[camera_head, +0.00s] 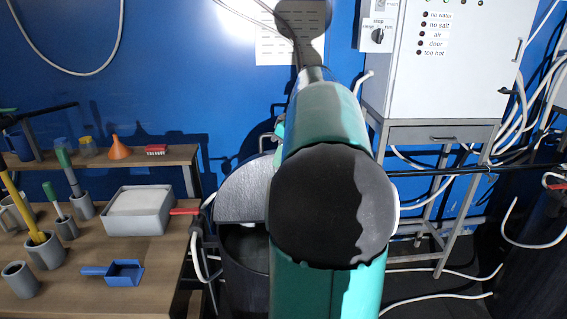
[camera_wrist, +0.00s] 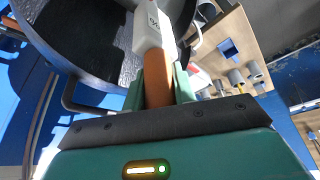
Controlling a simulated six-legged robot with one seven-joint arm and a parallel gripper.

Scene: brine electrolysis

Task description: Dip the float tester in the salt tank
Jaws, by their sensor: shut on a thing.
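The float tester (camera_wrist: 148,28) shows in the wrist view as an orange-brown handle with a white, marked block beyond it. My gripper (camera_wrist: 159,86) is shut on the handle, a teal finger on each side. The tester's far end is not clear at the top of the picture. The salt tank (camera_head: 245,248) is a dark round vessel with a grey half lid, partly hidden behind my arm in the head view. In the wrist view, what looks like the tank (camera_wrist: 85,35) lies beside and behind the tester. I cannot tell whether the tester touches it.
A wooden bench (camera_head: 85,265) stands at left with several grey cups, a white-filled tray (camera_head: 138,210) and a blue scoop (camera_head: 125,273). An orange funnel (camera_head: 119,148) sits on its shelf. A white control cabinet (camera_head: 450,60) on a metal stand and loose hoses are at right.

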